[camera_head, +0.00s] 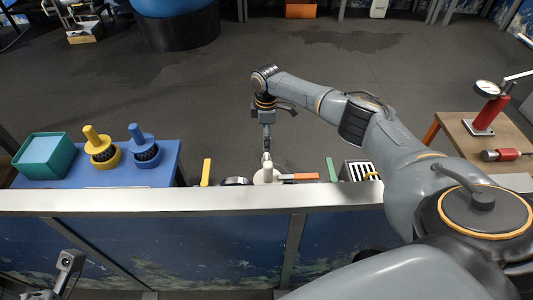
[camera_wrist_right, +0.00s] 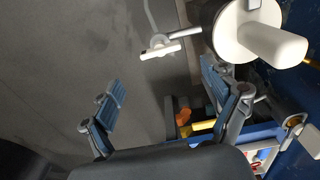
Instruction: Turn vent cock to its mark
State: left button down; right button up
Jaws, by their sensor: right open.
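A white fitting (camera_head: 267,174) stands behind the pale bench rail, with an orange bar (camera_head: 300,176) to its right. I cannot tell for sure which part is the vent cock. My right gripper (camera_head: 266,142) points down just above the white fitting. In the right wrist view, the right gripper (camera_wrist_right: 163,78) is open with nothing between its fingers. A small white T-shaped handle (camera_wrist_right: 160,50) on a stalk shows just beyond the fingertips. No mark is readable.
A yellow bar (camera_head: 206,172), a green bar (camera_head: 331,170) and a slotted box (camera_head: 359,171) stand along the rail (camera_head: 130,199). A blue table (camera_head: 172,168) at left holds a teal box (camera_head: 43,155) and two knobbed items. A wooden table (camera_head: 460,133) holds a red gauge stand (camera_head: 488,113).

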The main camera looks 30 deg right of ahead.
aim_at(267, 154)
notch_tip(267, 154, down, 6)
jog(key=shift+r+b, duration=0.1)
jog(key=shift+b, duration=0.95)
jog(key=shift+f+b, duration=0.4)
jog(key=shift+f, duration=0.5)
jog(key=c, duration=1.2)
